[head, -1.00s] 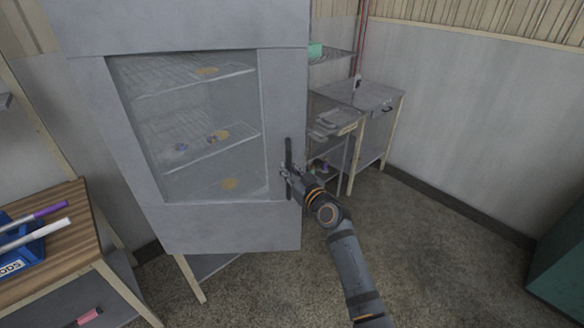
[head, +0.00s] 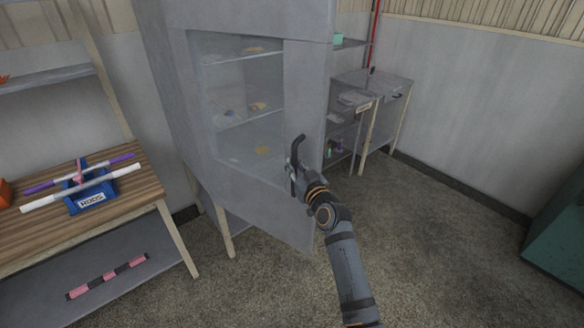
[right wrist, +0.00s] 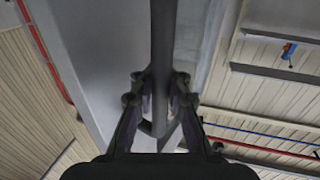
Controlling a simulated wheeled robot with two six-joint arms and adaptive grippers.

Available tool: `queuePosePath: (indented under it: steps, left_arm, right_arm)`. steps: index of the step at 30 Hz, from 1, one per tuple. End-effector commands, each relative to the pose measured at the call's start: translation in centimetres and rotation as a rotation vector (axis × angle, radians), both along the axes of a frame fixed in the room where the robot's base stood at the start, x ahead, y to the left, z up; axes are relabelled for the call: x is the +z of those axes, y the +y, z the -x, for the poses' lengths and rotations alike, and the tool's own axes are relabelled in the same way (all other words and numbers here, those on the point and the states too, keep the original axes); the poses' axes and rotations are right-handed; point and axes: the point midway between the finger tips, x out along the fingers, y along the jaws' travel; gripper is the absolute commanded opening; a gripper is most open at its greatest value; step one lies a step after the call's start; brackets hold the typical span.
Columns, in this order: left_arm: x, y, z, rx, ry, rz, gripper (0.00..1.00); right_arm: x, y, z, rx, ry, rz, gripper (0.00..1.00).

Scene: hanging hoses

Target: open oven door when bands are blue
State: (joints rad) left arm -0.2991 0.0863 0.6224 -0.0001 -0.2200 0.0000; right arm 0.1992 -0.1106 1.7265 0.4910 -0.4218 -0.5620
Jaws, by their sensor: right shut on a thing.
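The grey oven (head: 180,120) has a glass-fronted door (head: 295,90). The door's lower edge slants, with the handle side nearest me; it looks swung outward, but I see no clear gap. My right gripper (head: 295,174) is shut on the dark upright door handle (head: 298,148). In the right wrist view, the handle (right wrist: 164,35) runs between my fingers (right wrist: 160,82). My left gripper is not in view.
A wooden table (head: 145,210) at the left holds a blue labelled tray (head: 92,200) with purple and white rods. A pink and black rod (head: 107,277) lies on its lower shelf. A grey cabinet (head: 385,90) stands behind right.

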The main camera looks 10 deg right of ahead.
Motion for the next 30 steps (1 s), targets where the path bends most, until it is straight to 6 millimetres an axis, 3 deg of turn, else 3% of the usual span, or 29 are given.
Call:
queuePosePath:
  steps: [15,16,21,30]
  left_arm:
    - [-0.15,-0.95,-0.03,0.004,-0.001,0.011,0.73]
    - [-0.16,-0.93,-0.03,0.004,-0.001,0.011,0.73]
    - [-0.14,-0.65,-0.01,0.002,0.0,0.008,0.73]
    - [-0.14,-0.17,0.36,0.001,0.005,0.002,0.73]
  right_arm:
    - [-0.18,-0.04,-0.02,-0.002,0.002,0.007,0.0]
    - [-0.2,-0.04,-0.02,-0.001,0.002,0.006,0.15]
    - [-0.11,0.01,-0.04,-0.001,0.001,0.004,0.38]
    - [-0.06,0.02,0.06,0.0,0.001,0.002,0.38]
